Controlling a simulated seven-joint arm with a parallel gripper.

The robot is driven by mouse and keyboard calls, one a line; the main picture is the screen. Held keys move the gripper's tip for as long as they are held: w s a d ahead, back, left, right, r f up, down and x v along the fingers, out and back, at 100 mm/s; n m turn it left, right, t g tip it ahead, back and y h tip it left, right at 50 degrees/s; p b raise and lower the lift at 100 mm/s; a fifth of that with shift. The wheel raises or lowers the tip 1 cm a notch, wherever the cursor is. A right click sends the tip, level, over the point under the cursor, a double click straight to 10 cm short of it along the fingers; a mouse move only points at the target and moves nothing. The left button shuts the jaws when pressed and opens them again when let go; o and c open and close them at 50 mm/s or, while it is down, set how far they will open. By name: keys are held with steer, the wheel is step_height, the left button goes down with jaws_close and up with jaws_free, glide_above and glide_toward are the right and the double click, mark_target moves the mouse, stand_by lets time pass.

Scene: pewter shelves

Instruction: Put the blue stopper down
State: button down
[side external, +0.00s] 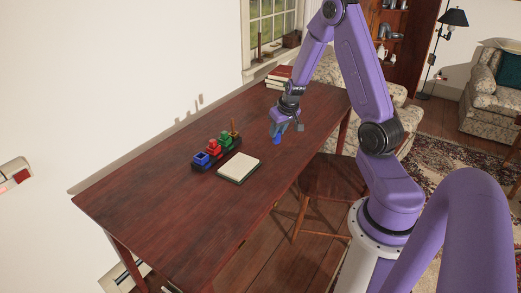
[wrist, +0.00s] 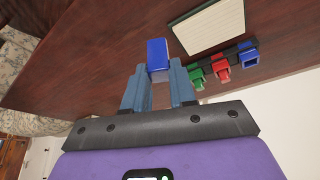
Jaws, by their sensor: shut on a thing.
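The blue stopper (side external: 277,139) is held in my gripper (side external: 279,128) above the dark wooden table, to the right of the notepad. In the wrist view the blue stopper (wrist: 158,57) sticks out past the fingertips of my gripper (wrist: 159,73), which is shut on it. On the table a dark rack (side external: 217,155) holds a blue square piece (side external: 201,158), a red piece (side external: 214,147) and a green piece (side external: 226,141) in a row. The gap between the stopper and the table is hard to judge.
A cream notepad (side external: 238,167) lies in front of the rack. A small wooden post (side external: 234,127) stands at the rack's far end. Books (side external: 279,74) are stacked at the table's far end. The near left tabletop (side external: 145,205) is clear. A wooden chair (side external: 328,180) stands against the right side.

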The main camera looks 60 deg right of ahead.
steer(key=w+d+f, duration=0.2)
steer(key=w+f, duration=0.1)
steer(key=w+d+f, duration=0.2)
steer(key=w+f, duration=0.1)
steer(key=w, duration=0.1)
steer(key=w+d+f, duration=0.3)
steer(key=w, duration=0.1)
steer(key=shift+f, duration=0.15)
steer(key=shift+w+d+f, duration=0.1)
steer(key=shift+w+f, duration=0.05)
steer(key=shift+f, duration=0.1)
steer(key=shift+w+f, duration=0.1)
steer(key=shift+f, duration=1.4)
steer(key=shift+f, duration=0.15)
steer(key=c, duration=0.9)
jaws_free()
